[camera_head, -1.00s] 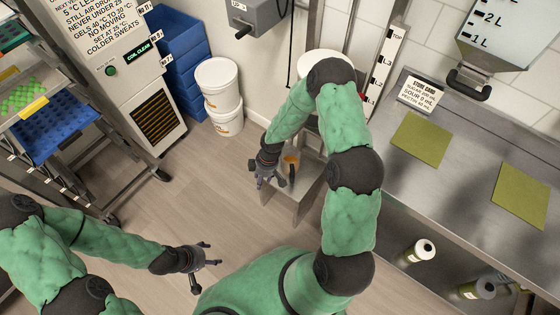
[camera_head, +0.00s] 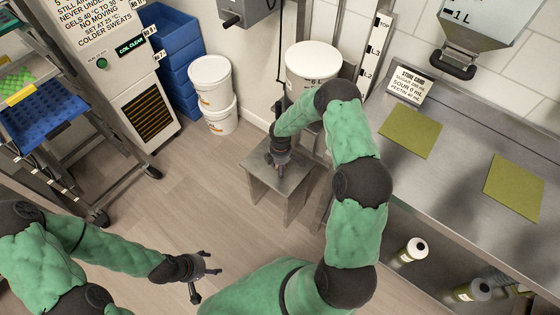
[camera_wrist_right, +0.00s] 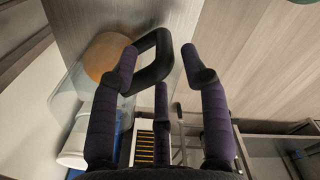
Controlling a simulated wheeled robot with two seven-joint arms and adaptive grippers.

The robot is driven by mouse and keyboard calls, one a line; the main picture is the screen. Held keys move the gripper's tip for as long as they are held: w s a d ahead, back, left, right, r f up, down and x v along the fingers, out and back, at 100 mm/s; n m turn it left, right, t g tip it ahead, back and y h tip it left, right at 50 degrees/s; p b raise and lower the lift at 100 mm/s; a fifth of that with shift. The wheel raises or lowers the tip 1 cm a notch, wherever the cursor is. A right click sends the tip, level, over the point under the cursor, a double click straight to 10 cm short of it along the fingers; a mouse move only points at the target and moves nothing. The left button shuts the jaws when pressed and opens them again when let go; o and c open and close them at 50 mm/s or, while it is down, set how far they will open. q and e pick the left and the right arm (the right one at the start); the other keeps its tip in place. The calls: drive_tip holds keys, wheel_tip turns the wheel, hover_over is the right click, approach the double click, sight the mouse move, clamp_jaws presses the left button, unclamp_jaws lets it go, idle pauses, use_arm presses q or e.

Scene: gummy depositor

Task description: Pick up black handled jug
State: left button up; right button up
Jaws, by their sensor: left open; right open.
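The jug shows in the right wrist view as a clear body with an orange-brown round part (camera_wrist_right: 106,56) and a black loop handle (camera_wrist_right: 164,50). It stands on a small grey metal stand (camera_head: 262,185); in the head view my right gripper hides nearly all of it. My right gripper (camera_head: 279,160) is open at the jug, also in the wrist view (camera_wrist_right: 165,65), with the handle between its spread fingers. I cannot tell whether they touch it. My left gripper (camera_head: 208,264) is open and empty over the floor, well away from the jug.
A white tub (camera_head: 313,63) stands behind the stand, close to my right forearm. A steel counter (camera_head: 455,165) with green mats (camera_head: 410,131) lies to the right. White buckets (camera_head: 212,85) and a cabinet (camera_head: 135,85) stand back left. The floor between my arms is clear.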

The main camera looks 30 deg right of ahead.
drive_tip(key=f, duration=0.1)
drive_tip(key=f+b, duration=0.1)
drive_tip(key=f, duration=0.1)
drive_tip(key=f+b, duration=0.1)
drive_tip(key=f, duration=0.1)
drive_tip(key=shift+s, duration=0.4)
drive_tip(key=shift+r, duration=0.15)
clamp_jaws()
